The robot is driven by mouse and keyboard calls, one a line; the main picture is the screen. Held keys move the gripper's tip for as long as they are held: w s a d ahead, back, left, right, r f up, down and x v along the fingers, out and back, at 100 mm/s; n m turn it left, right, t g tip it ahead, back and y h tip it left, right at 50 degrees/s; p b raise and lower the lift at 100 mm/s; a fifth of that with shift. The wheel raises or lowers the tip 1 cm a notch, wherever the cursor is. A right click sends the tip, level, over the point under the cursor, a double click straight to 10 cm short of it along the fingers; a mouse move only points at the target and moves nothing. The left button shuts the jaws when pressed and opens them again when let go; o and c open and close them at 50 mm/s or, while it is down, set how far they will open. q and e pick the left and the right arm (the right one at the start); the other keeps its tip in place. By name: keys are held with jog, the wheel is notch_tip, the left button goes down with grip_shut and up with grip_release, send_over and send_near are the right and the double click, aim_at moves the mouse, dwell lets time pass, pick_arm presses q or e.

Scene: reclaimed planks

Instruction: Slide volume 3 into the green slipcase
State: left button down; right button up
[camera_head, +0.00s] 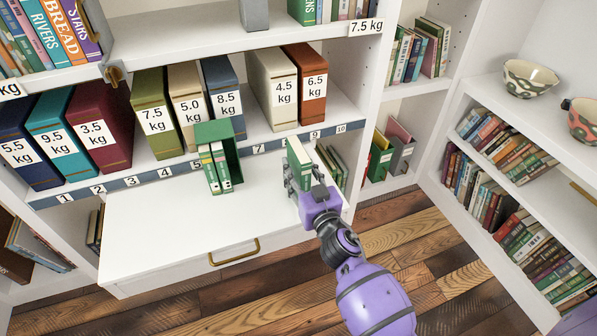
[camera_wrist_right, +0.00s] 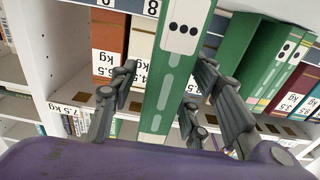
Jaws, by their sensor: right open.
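Volume 3 (camera_head: 297,155), a green book with a white label, stands upright on the white pull-out surface. In the right wrist view its spine (camera_wrist_right: 165,85) shows three dots. My right gripper (camera_head: 304,178) is open, with its fingers on either side of the book; gaps show beside the spine in the wrist view (camera_wrist_right: 165,95). The green slipcase (camera_head: 228,134) stands to the left in the head view, with two green-and-white volumes (camera_head: 214,165) in its front opening. It also shows at the right in the wrist view (camera_wrist_right: 246,45). My left gripper is out of view.
Weight-labelled binders, such as the orange one (camera_head: 306,83), line the shelf behind, above a blue numbered strip (camera_head: 180,170). The white surface (camera_head: 160,225) is clear left of the slipcase and between it and volume 3. Green books (camera_head: 331,165) stand right of my gripper.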

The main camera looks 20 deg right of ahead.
jog(key=shift+c, duration=0.2)
grip_shut()
jog(key=shift+r, duration=0.1)
